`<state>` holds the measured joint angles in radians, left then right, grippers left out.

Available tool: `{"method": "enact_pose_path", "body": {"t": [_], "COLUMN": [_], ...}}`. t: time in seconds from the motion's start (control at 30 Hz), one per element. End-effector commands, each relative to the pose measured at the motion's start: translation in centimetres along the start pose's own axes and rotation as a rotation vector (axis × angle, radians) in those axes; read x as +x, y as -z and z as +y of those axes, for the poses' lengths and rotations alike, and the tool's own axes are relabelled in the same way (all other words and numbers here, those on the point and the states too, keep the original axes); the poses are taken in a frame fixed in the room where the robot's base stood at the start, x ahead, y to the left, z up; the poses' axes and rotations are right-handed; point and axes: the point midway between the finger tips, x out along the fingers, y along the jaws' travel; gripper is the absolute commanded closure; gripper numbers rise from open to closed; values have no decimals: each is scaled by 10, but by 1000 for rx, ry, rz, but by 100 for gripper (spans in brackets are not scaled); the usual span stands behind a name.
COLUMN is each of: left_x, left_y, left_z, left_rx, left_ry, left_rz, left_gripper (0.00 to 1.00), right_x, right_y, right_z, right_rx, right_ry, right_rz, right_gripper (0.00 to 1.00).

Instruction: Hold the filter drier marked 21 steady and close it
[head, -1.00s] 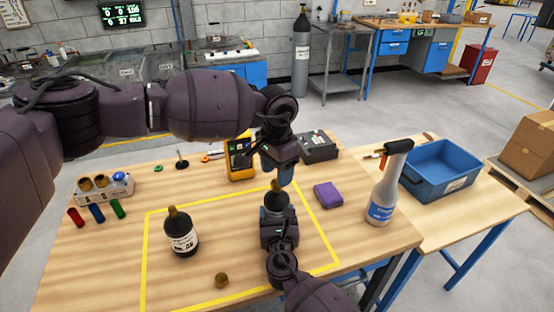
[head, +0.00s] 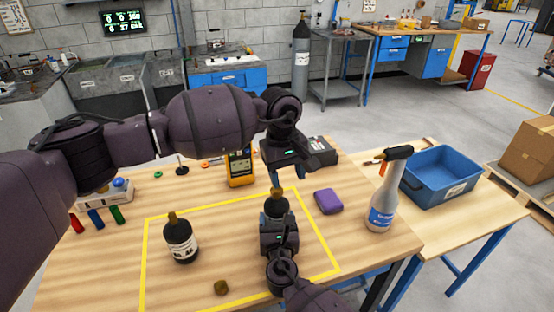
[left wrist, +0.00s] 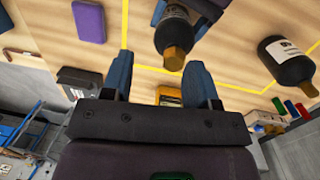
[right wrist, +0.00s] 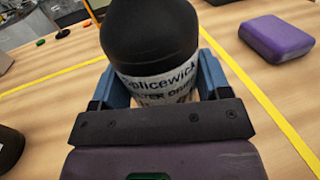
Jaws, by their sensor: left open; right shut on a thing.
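A dark filter drier (head: 276,206) with a white label stands upright inside the yellow outline, its brass top (head: 277,192) showing. My right gripper (right wrist: 155,85) is shut around its body; the label is partly hidden and no number shows. My left gripper (head: 287,178) is open just above that drier. In the left wrist view the brass top (left wrist: 174,58) lies beyond the spread, empty fingers. A second dark drier (head: 181,241) with a brass top stands to the left; its label is too small to read surely. A loose brass cap (head: 221,287) lies near the front edge.
A purple block (head: 328,201) and a spray bottle (head: 383,195) are to the right, with a blue bin (head: 440,175) beyond. A yellow meter (head: 240,167) stands behind. Red, blue and green pieces (head: 97,217) lie at the left. The table between the two driers is clear.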

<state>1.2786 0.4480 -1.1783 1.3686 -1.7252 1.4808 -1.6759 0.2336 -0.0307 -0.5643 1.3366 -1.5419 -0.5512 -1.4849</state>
Motion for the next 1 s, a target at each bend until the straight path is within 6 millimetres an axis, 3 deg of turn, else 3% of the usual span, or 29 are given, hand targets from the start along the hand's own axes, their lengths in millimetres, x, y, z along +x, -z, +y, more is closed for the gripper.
{"method": "enact_pose_path", "body": {"t": [1.0], "left_x": [-20], "left_y": [8], "left_z": [-2], "left_rx": [-1511], "left_ry": [-13], "left_rz": [38], "left_gripper": [46], "right_x": [0], "right_y": [1], "right_z": [0], "right_rx": [1], "right_ry": [-1], "right_rz": [2], "right_gripper": [96]}}
